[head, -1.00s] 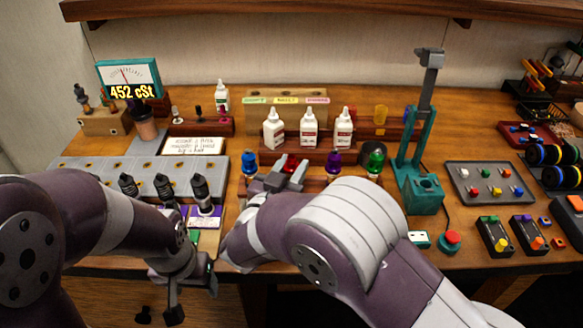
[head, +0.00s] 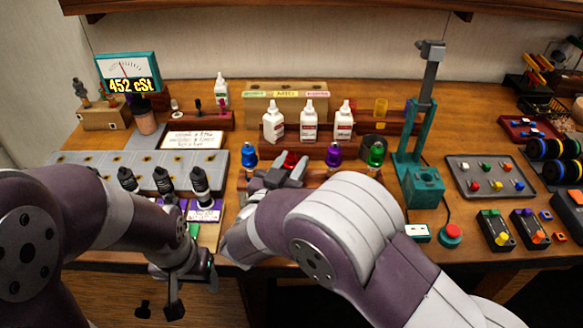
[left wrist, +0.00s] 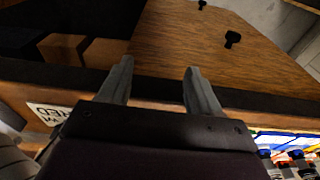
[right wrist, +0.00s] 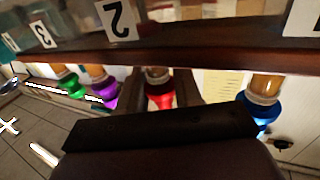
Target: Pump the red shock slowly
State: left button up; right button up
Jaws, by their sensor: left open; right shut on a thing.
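The red shock (head: 290,160) stands in the wooden rack between the blue shock (head: 249,156) and the purple shock (head: 333,154). My right gripper (head: 285,173) is shut on the red shock and hides most of it in the head view. My left gripper (head: 188,292) is open and empty in front of the bench edge. Its two spread fingers show in the left wrist view (left wrist: 158,70).
A green shock (head: 376,153) stands right of the purple one. White bottles (head: 309,122) stand behind. A teal press (head: 418,180) stands to the right, with a red button (head: 451,231) in front. Black-topped shocks (head: 162,180) stand at the left. A gauge (head: 128,72) reads 452 cSt.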

jog(key=shift+r+p, duration=0.45)
jog(key=shift+p, duration=0.2)
dwell(0.4)
jog(key=shift+f+b, duration=0.4)
jog(key=shift+f, duration=0.25)
dwell(0.9)
jog(key=shift+r+p, duration=0.65)
dwell(0.5)
jog(key=o, duration=1.1)
jog(key=shift+o, duration=0.2)
